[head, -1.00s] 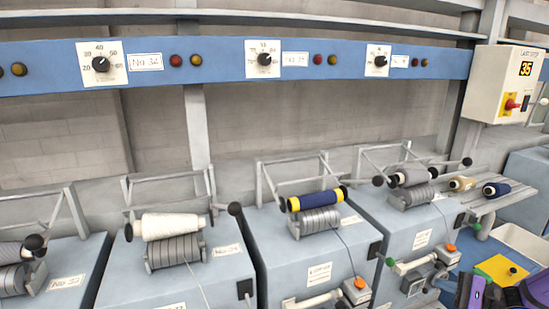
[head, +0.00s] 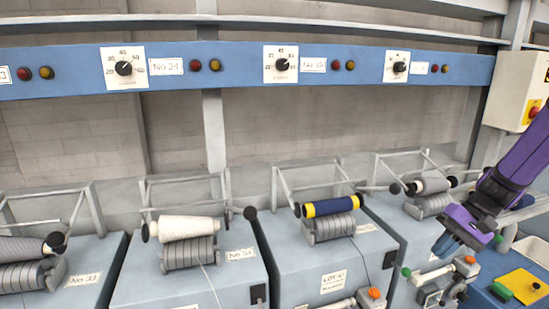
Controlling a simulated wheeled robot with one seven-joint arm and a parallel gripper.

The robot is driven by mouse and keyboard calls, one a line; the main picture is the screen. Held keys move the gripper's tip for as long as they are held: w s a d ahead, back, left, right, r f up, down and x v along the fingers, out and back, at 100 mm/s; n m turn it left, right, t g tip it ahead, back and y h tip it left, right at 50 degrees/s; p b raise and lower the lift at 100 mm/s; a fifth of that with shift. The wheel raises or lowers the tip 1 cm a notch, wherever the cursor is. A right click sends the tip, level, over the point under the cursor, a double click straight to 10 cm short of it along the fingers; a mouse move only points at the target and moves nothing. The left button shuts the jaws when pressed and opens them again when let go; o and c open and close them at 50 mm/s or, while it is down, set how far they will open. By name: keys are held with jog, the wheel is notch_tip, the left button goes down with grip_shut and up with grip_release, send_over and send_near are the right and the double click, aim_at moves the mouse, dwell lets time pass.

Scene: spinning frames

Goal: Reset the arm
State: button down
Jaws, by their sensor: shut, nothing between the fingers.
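My gripper (head: 449,246) is at the right side of the head view, at the end of my purple and dark arm. It points down and to the left, with its fingers closed and nothing held. It appears in front of the rightmost winding unit (head: 400,215), above the metal fitting with a green knob and an orange button. My arm enters from the right edge and hides part of the area behind it.
Several blue-grey winding units stand in a row, with a white bobbin (head: 190,228), a navy and yellow bobbin (head: 330,206) and grey bobbins on top. A blue rail (head: 235,70) with dials runs above. A control box (head: 512,90) and a yellow plate (head: 523,286) are at right.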

jog(key=s+a+r+n+t+h, duration=0.2)
jog(key=s+a+r+t+h, duration=0.1)
jog(key=s+r, duration=0.4)
jog(key=s+a+r+n+t+h, duration=0.3)
jog(key=s+a+r+h, duration=0.2)
jog(key=r, duration=0.7)
jog(key=shift+s+a+r+n, duration=0.3)
jog(key=shift+s+a, duration=0.9)
jog(key=shift+s, duration=0.25)
jog(key=shift+f, duration=0.1)
